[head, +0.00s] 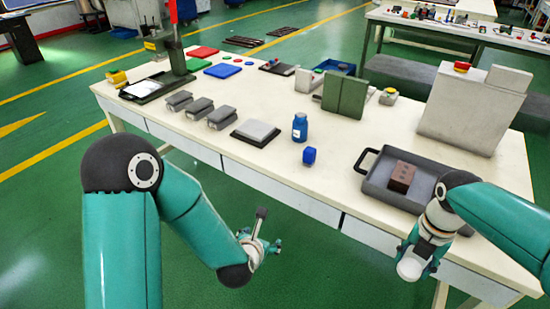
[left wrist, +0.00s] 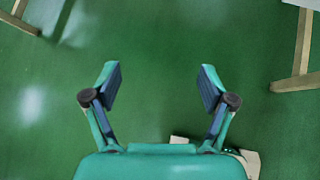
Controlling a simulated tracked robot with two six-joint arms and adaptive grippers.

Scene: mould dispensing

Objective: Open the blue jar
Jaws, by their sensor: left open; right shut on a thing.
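The blue jar (head: 300,128) stands upright on the table; its top is too small for me to tell whether the lid is on. My left gripper (head: 268,232) hangs off the table's front edge, left of and well below the jar. In the left wrist view its two fingers (left wrist: 158,82) are spread, with only green floor between them. My right gripper (head: 414,258) is at the table's front edge, shut on a pale, rounded thing (head: 410,269); its shape is partly hidden.
A grey tray (head: 432,168) with a brown block (head: 401,176) lies right of the jar. A dark green upright block (head: 345,94) stands behind it. The tabletop around the jar's front is mostly clear.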

